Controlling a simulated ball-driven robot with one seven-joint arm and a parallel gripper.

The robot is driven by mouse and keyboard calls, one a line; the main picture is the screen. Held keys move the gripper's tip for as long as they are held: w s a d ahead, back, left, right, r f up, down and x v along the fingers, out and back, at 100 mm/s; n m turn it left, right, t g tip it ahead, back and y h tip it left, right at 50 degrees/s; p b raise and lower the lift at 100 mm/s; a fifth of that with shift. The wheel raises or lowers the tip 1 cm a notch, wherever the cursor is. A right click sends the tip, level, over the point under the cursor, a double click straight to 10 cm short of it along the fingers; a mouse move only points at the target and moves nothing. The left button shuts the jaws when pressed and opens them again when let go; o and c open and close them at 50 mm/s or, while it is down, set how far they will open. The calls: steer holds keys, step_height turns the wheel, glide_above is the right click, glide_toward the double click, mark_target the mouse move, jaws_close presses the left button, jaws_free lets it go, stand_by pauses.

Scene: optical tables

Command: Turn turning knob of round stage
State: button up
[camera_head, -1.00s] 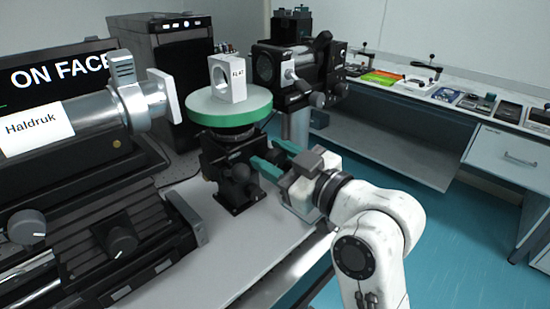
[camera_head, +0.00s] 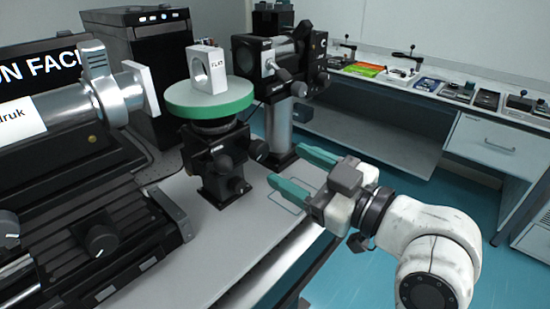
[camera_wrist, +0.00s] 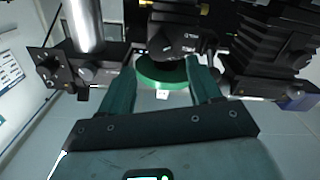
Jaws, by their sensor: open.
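The round stage has a green-rimmed disc (camera_head: 212,100) on a black base (camera_head: 212,165). A white block marked FLAT (camera_head: 207,70) stands on the disc. Several black knobs stick out of the base, one at its upper right (camera_head: 258,148) and one lower down (camera_head: 238,186); I cannot tell which is the turning knob. My gripper (camera_head: 285,164) is open and empty to the right of the base, its green fingers pointing at it with a gap. In the wrist view, the green disc (camera_wrist: 163,82) shows between the open fingers, with black base parts (camera_wrist: 172,42) above it.
A large black machine with a silver barrel (camera_head: 70,115) stands left of the stage. A black instrument on a silver post (camera_head: 279,125) stands just behind my gripper. The grey tabletop (camera_head: 225,235) is clear in front. A side bench with small devices (camera_head: 455,92) runs along the right.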

steer(key=shift+v, duration=1.15)
steer(key=s+d+f+m+g+h+p, duration=0.1)
steer(key=s+d+f+m+h, duration=0.2)
steer(key=f, duration=0.4)
steer(key=s+d+f+m+g+h+p, duration=0.1)
steer(key=d+f+m+h+p, duration=0.1)
steer(key=d+f, duration=0.35)
steer(key=s+d+f+m+g+h+p, duration=0.1)
steer(key=s+d+f+m+h, duration=0.15)
steer(key=f, duration=0.45)
steer(key=s+d+f+m+g+h+p, duration=0.1)
steer(key=s+d+f+m+g+h, duration=0.1)
steer(key=s+d+f, duration=0.2)
steer(key=s+d+f+m+g+h+p, duration=0.1)
steer(key=s+d, duration=0.4)
steer(key=s, duration=0.5)
steer(key=s+d+f+m+g+h+p, duration=0.2)
steer(key=s+d+f+m+g+h, duration=0.1)
steer(key=s+f, duration=0.3)
steer(key=shift+s+d+f+m+g+h, duration=0.35)
steer(key=shift+s+d+g+h, duration=0.15)
steer(key=shift+s+d, duration=0.45)
steer(key=shift+a, duration=0.15)
steer(key=shift+c, duration=0.3)
